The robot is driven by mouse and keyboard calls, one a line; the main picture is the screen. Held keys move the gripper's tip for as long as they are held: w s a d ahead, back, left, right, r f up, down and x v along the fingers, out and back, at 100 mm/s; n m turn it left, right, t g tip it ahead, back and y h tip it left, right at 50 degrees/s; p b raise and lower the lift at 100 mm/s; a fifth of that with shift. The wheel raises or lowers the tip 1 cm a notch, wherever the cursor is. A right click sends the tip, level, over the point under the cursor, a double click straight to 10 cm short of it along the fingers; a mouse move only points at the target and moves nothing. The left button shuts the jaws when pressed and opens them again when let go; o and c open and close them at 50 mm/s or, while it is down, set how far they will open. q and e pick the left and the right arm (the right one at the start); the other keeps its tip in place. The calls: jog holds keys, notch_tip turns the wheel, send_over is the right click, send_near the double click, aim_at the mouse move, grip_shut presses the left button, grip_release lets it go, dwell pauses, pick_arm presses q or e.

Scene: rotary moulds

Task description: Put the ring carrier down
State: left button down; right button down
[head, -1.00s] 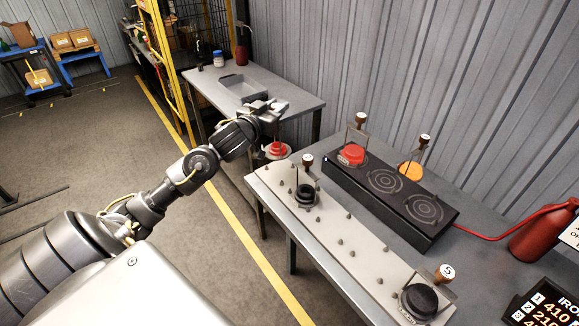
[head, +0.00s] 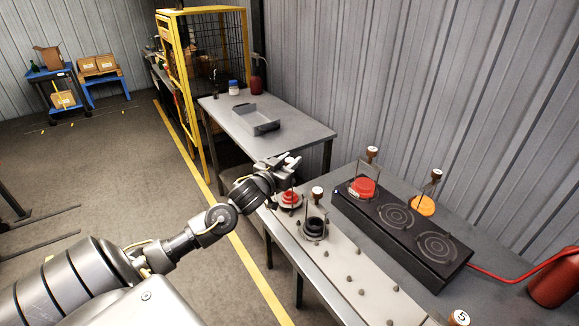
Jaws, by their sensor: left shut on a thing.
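My left gripper (head: 288,165) is shut at the top of a ring carrier (head: 289,199), which hangs below it and bears red rings. The carrier is over the far end of a pale pegged board (head: 345,262); I cannot tell whether it touches the board. My gripper hides the top of its handle. A second carrier (head: 315,228) with a black ring and a wooden knob stands on the board, just right of the held one. My right gripper is not in view.
A black unit with round plates (head: 437,247) bears a red mould carrier (head: 363,187); an orange one (head: 424,205) stands behind it. A red cylinder (head: 555,282) is at the right. A grey table (head: 295,135) with an open tray (head: 253,121) stands beyond.

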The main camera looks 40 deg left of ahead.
pick_arm(q)
jog(key=shift+f, duration=0.95)
jog(key=c, duration=1.1)
grip_release()
jog(key=shift+s+d+b, duration=0.2)
jog(key=shift+s+b, duration=0.2)
jog(key=shift+s, duration=1.6)
jog(key=shift+s+d+b, duration=0.25)
jog(key=shift+s+b, duration=0.1)
jog(key=shift+s, duration=1.6)
jog(key=shift+s+d+b, duration=0.2)
jog(key=shift+s+b, duration=0.2)
jog(key=shift+s, duration=1.6)
